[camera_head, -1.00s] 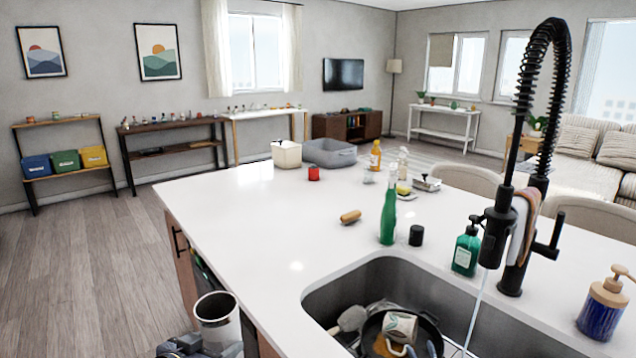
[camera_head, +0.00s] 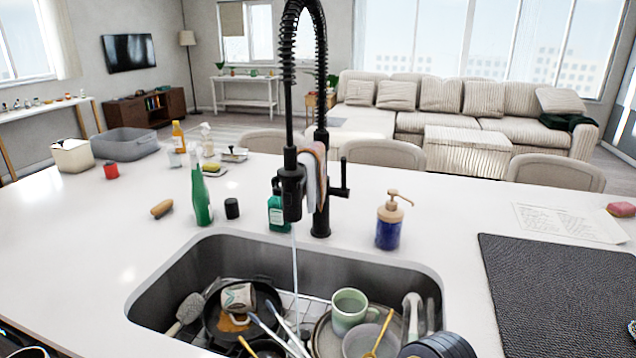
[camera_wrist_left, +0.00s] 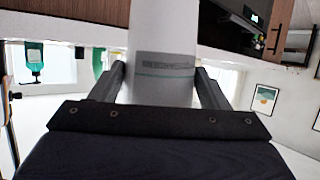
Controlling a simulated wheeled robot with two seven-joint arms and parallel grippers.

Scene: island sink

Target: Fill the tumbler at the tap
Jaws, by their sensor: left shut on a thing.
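The tumbler (camera_wrist_left: 165,60) is a pale cylinder with a grey-green printed band. In the left wrist view it stands between the two fingers of my left gripper (camera_wrist_left: 165,85), which is shut on it. In the head view only a bit of the tumbler's rim (camera_head: 30,352) shows at the bottom left edge, left of the sink. Its inside cannot be seen. The black tap (camera_head: 292,190) with a coiled spring hose stands behind the sink. A thin stream of water (camera_head: 295,260) falls from its spout into the sink. My right gripper is not in view.
The sink (camera_head: 200,262) holds a pan (camera_head: 262,300), a patterned mug (camera_head: 238,297), a green mug (camera_head: 350,305), plates and utensils. A green bottle (camera_head: 201,200), soap bottle (camera_head: 278,212) and blue dispenser (camera_head: 389,225) stand behind it. A dark mat (camera_head: 560,290) lies right. The counter left is mostly clear.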

